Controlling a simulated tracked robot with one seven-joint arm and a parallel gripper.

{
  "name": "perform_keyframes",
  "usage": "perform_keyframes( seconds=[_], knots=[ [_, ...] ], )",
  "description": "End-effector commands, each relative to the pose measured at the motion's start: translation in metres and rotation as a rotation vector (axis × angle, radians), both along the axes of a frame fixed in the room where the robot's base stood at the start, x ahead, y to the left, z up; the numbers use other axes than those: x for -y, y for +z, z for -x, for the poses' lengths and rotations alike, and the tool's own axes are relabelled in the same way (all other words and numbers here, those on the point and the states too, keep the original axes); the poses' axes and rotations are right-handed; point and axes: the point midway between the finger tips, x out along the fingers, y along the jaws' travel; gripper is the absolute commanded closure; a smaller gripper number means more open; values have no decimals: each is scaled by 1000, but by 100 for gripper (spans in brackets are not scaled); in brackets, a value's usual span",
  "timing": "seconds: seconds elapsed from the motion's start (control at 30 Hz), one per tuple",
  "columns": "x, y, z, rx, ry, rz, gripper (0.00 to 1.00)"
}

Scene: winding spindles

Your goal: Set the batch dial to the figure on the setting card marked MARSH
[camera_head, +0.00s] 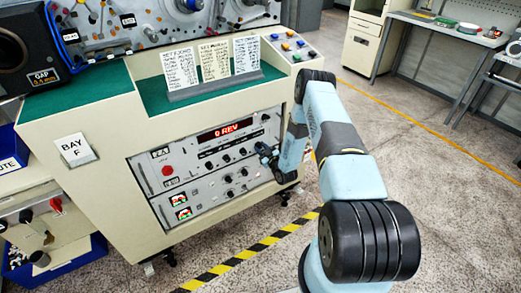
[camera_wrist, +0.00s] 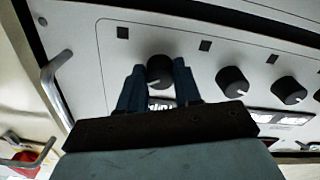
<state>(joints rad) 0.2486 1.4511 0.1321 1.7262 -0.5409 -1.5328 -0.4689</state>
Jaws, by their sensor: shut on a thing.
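My gripper (camera_wrist: 158,78) is shut on a black round knob (camera_wrist: 160,66) on a light panel, one finger on each side. The knob's white pointer line points to the lower left. A label below it is partly hidden by my fingers, so I cannot read which dial this is. In the head view my gripper (camera_head: 264,150) is at the cabinet's front panel. The red display (camera_head: 226,131) there reads 0 REV. Three setting cards stand in a grey holder: left (camera_head: 180,68), middle (camera_head: 214,59) and right (camera_head: 246,55). Their figures are too small to read.
More black knobs, one (camera_wrist: 232,81) and another (camera_wrist: 288,90), sit to the right of the held one. A metal handle (camera_wrist: 55,92) stands out at the left. Striped tape (camera_head: 240,257) crosses the floor in front.

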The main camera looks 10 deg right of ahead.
Motion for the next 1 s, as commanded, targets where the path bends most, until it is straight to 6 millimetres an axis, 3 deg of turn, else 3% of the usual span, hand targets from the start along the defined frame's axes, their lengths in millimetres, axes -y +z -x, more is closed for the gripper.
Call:
perform_keyframes(
  seconds=[0.1,0.5,0.83,0.87,1.0],
  knots=[
    [-1,0,0,-1,1,-1,97],
    [-2,-1,1,68,4,214,97],
    [-3,-1,1,75,4,237,97],
    [-3,-1,1,75,4,237,66],
    [-2,-1,1,75,4,237,52]
  ],
)
